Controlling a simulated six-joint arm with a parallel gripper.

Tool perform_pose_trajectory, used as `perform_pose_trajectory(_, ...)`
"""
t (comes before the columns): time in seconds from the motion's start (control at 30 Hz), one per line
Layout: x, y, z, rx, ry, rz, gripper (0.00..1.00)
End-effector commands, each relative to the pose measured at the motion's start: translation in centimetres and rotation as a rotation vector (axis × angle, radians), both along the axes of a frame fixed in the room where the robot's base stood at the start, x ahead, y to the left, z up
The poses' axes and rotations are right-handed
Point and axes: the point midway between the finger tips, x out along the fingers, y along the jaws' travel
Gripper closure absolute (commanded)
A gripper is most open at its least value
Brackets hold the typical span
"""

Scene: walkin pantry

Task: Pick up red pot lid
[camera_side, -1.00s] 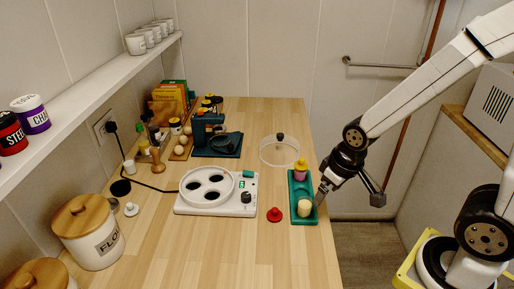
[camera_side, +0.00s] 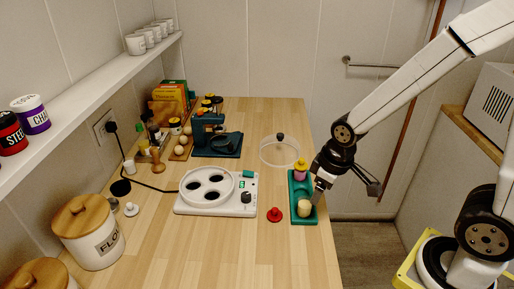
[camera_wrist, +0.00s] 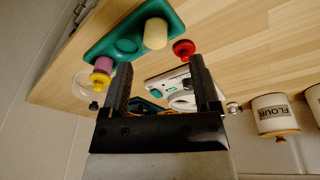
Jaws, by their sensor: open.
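The red pot lid (camera_side: 275,214) is a small red disc with a knob, lying on the wooden counter between the white cooker and the green tray. It also shows in the wrist view (camera_wrist: 184,48), beyond my fingers and a little above the gap between them. My gripper (camera_side: 318,190) is at the right edge of the green tray, to the right of the lid and apart from it. In the wrist view the gripper's two dark fingers (camera_wrist: 160,80) are spread, with nothing held between them.
The green tray (camera_side: 296,218) holds a cream cylinder (camera_side: 304,208) and a purple piece with a yellow top (camera_side: 300,170). The white cooker (camera_side: 215,207) stands left of the lid. A clear glass lid (camera_side: 279,152) lies behind. The counter in front is clear.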

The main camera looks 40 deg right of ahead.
Motion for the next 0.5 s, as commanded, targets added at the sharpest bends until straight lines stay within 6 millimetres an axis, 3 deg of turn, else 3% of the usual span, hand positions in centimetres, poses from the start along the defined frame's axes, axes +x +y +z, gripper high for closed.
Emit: perform_pose_trajectory(0.5,4.8,2.6,-0.9,-0.111,0.090,0.772,0.21)
